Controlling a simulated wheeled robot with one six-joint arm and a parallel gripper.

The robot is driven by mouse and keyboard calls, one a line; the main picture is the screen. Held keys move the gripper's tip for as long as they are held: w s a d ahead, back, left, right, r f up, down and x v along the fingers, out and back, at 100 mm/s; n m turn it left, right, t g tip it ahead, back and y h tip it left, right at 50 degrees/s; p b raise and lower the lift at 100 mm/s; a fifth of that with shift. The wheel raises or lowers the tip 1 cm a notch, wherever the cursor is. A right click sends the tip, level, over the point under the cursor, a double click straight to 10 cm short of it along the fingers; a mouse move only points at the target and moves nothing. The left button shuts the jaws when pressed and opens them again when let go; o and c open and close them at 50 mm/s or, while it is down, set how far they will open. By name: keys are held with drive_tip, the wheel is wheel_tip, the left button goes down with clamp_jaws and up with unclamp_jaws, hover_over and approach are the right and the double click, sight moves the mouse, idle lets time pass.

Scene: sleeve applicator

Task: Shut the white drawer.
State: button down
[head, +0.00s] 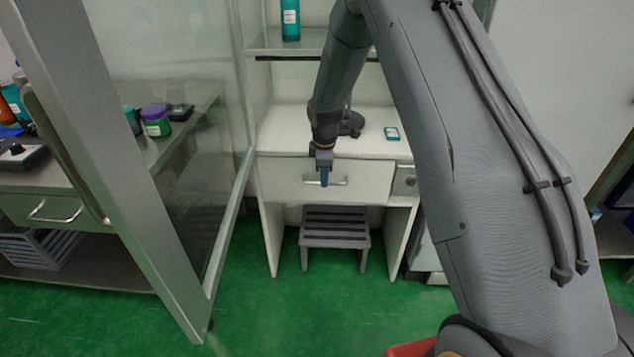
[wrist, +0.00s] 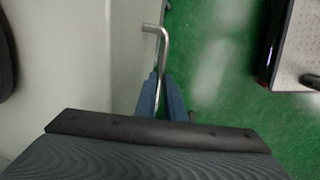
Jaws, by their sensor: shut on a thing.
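The white drawer (head: 273,180) sits under the white counter in the middle of the head view. Its front looks about level with the cabinet front; I cannot tell whether a small gap is left. Its bar handle (head: 342,182) is metal and also shows in the wrist view (wrist: 163,48). My gripper (head: 324,178) is at the handle, pointing down in front of the drawer face. In the wrist view the blue fingers of my gripper (wrist: 163,92) are on both sides of the handle bar, shut on it. The fingers hide part of the bar.
An open glass door (head: 165,190) with a metal frame stands to the left. A grey step stool (head: 335,240) is under the drawer. A small teal box (head: 391,133) lies on the counter. A teal bottle (head: 290,20) stands on the shelf above. Green floor is clear in front.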

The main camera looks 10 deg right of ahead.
drive_tip(key=c, duration=1.8)
unclamp_jaws()
drive_tip(key=shift+w, duration=0.25)
drive_tip(key=shift+c, duration=0.2)
drive_tip(key=shift+r, duration=0.1)
wheel_tip(320, 180, up, 8)
drive_tip(key=s, duration=0.1)
drive_tip(key=shift+s+a+f, duration=0.15)
drive_tip(key=shift+s+f, duration=0.05)
drive_tip(key=shift+s, duration=0.05)
drive_tip(key=s+r+m+p, duration=0.1)
drive_tip(key=s+r+m, duration=0.3)
drive_tip(key=s, duration=0.8)
drive_tip(key=s+d+r+m+g+p, duration=0.1)
drive_tip(key=s+r+m, duration=0.3)
drive_tip(key=s, duration=0.9)
drive_tip(key=s+d+r+m+g+p, duration=0.1)
drive_tip(key=s+r+m, duration=0.4)
drive_tip(key=s, duration=0.7)
drive_tip(key=shift+s+m+y+p, duration=0.3)
drive_tip(key=shift+m+p, duration=0.6)
drive_tip(key=shift+m, duration=0.3)
